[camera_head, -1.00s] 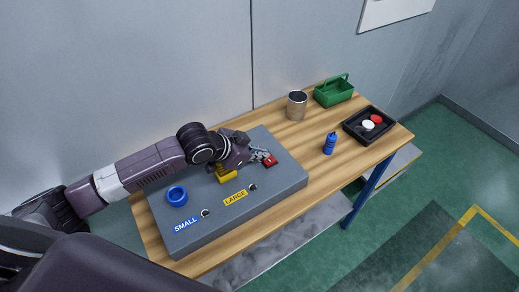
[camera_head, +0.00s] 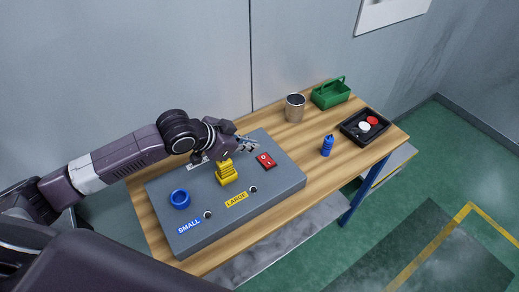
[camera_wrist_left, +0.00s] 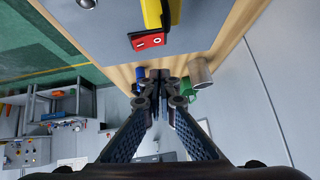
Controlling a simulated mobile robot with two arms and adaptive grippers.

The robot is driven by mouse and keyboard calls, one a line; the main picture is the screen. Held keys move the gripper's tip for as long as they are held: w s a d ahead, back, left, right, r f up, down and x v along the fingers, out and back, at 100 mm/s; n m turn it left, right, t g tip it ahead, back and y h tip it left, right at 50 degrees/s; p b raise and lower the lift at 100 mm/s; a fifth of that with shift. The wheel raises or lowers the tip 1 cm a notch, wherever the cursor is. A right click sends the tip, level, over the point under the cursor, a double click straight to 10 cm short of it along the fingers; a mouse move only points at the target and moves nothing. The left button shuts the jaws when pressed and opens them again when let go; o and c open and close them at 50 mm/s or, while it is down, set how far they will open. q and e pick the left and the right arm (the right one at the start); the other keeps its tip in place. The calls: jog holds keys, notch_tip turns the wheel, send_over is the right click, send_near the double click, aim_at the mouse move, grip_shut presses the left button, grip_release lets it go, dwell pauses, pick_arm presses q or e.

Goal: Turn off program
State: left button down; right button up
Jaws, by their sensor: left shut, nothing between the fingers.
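A grey control box (camera_head: 215,208) lies on the wooden table. A red rocker switch (camera_head: 266,161) with white marks sits on its top near the right end; it also shows in the left wrist view (camera_wrist_left: 149,40). A yellow part (camera_head: 227,174) stands left of the switch, and a blue ring (camera_head: 180,199) sits farther left. My left gripper (camera_head: 250,143) is shut and empty, above the back of the box, behind the switch and apart from it. My right gripper is not in view.
A metal cup (camera_head: 295,108), a green basket (camera_head: 331,93), a blue bottle (camera_head: 327,146) and a black tray (camera_head: 353,138) with a red and a white piece stand on the table's right part. A grey wall rises behind the table (camera_head: 308,153).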

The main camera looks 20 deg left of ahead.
pick_arm(q)
jog(key=shift+w+a+b+v, duration=0.1)
jog(key=shift+a+b+v, duration=0.1)
jog(key=shift+v, duration=0.75)
jog(key=shift+w+a+b+v, duration=0.1)
jog(key=shift+b+v, duration=0.1)
jog(key=shift+v, duration=0.7)
jog(key=shift+w+a+b+v, duration=0.1)
jog(key=shift+b+v, duration=0.1)
jog(key=shift+v, duration=0.75)
